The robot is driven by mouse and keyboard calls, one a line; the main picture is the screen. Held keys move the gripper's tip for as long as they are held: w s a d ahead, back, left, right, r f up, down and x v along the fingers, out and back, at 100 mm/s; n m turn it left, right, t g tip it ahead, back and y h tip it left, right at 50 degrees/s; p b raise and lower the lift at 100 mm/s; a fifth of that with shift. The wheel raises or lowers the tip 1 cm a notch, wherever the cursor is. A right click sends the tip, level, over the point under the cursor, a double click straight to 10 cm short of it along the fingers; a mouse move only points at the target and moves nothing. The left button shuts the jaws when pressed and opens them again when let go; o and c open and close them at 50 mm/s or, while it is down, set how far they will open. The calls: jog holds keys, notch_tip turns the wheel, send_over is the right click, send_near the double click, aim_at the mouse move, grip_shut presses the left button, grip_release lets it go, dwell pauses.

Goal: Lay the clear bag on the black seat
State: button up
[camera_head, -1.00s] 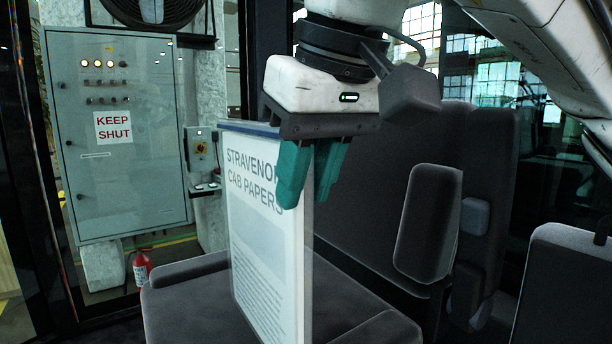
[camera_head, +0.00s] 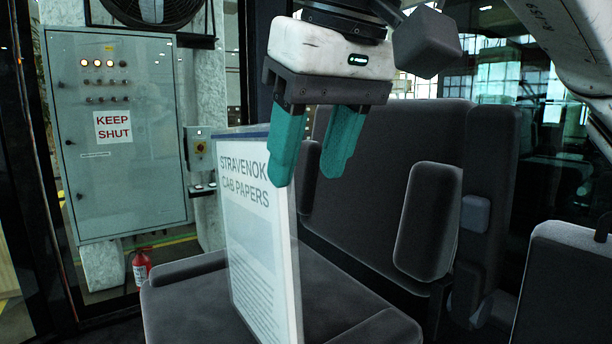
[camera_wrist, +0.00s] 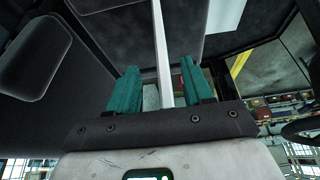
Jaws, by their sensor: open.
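The clear bag (camera_head: 262,245) holds a white sheet headed "STRAVENOK CAB PAPERS" and has a blue top edge. It stands nearly upright on the dark seat cushion (camera_head: 185,305), leaning slightly left. My gripper (camera_head: 308,174) is open, fingers down, by the bag's upper right part. The left teal finger overlaps the bag's right edge in the picture; the right finger is clear of it. In the wrist view the bag shows edge-on as a pale strip (camera_wrist: 162,50) between the spread fingers (camera_wrist: 160,85), with gaps on both sides. How far it reaches between them I cannot tell.
The seat's backrest (camera_head: 390,140) rises behind the cushion, with a dark armrest (camera_head: 428,222) at its right. Another seat part (camera_head: 565,285) stands at the right edge. A grey "KEEP SHUT" cabinet (camera_head: 115,190) and a red extinguisher (camera_head: 141,268) are at the left.

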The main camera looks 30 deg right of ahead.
jog(key=b+v, duration=0.1)
jog(key=v, duration=0.8)
jog(key=shift+s+r, duration=0.2)
jog(key=shift+r, duration=0.15)
